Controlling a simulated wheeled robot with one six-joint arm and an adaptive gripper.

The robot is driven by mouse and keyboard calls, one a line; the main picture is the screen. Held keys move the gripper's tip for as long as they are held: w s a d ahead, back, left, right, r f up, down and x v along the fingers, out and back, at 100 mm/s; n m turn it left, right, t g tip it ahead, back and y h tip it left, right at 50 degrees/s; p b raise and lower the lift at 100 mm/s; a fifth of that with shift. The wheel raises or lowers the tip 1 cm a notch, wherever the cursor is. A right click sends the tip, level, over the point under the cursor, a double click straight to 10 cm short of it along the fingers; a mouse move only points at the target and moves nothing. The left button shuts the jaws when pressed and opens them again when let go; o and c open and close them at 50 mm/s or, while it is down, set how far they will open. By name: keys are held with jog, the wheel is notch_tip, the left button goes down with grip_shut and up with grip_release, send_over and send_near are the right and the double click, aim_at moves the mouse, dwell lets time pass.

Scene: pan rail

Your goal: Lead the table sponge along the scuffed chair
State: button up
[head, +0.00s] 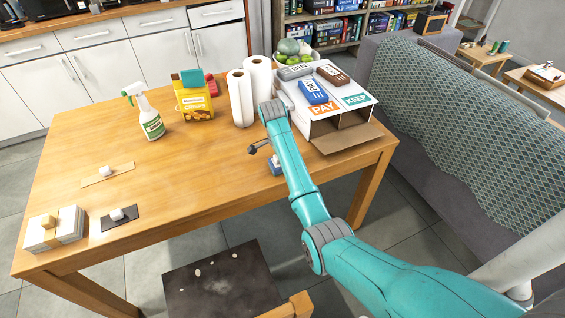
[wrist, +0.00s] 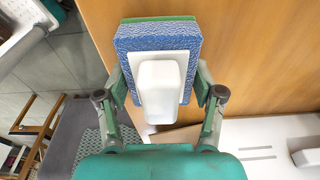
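The table sponge (wrist: 160,45) is a blue block with a green layer and a white handle (wrist: 161,90). In the head view its blue side (head: 276,168) shows near the table's front edge, partly hidden by my arm. My gripper (wrist: 161,92) is around the handle, a finger on each side. The fingers are spread and a small gap shows between them and the handle. In the head view one dark finger sticks out left of the sponge. The scuffed chair (head: 222,284) has a dark seat with pale marks and stands before the table.
The wooden table (head: 190,165) carries a spray bottle (head: 145,110), a yellow box (head: 194,102), paper rolls (head: 241,98) and a PAY/KEEP box (head: 325,120). Small white-handled blocks (head: 117,214) lie at the left. A sofa (head: 470,150) stands right. The table's middle is clear.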

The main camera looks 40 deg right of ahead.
jog(key=c, duration=0.3)
jog(key=shift+r, duration=2)
jog(key=shift+s, duration=0.1)
